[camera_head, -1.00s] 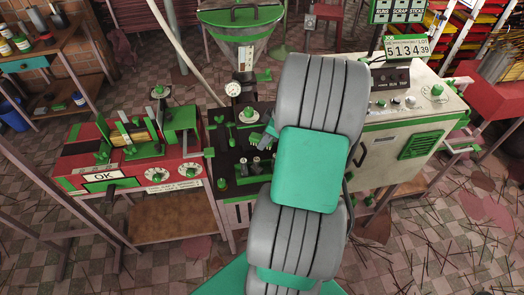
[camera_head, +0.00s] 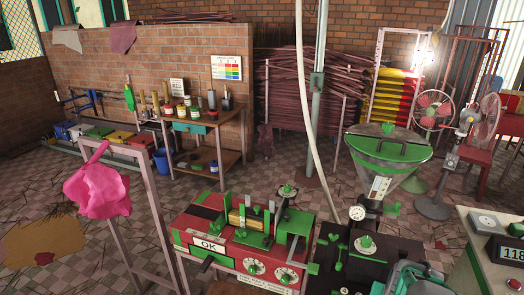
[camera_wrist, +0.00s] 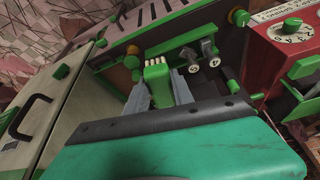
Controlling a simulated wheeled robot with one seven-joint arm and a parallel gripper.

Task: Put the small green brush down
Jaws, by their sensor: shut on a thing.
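In the wrist view the small green brush (camera_wrist: 157,72), with a row of pale bristles at its far end, sits between the two grey fingers of my gripper (camera_wrist: 168,82). The fingers are shut on it. The brush is over or close to the dark, green-edged top (camera_wrist: 120,72) of the extruder stand; I cannot tell whether it touches. In the head view that dark top (camera_head: 352,268) is at the lower right, partly hidden by my arm, and neither the brush nor the fingers can be made out.
Two small metal fittings (camera_wrist: 200,58) stand right of the brush. A red machine (camera_head: 235,235) with dials and an OK sign stands left of the dark stand. A hopper (camera_head: 388,150) rises behind it, a pale cabinet (camera_head: 470,275) is at right. A workbench (camera_head: 205,130) holds jars and brushes.

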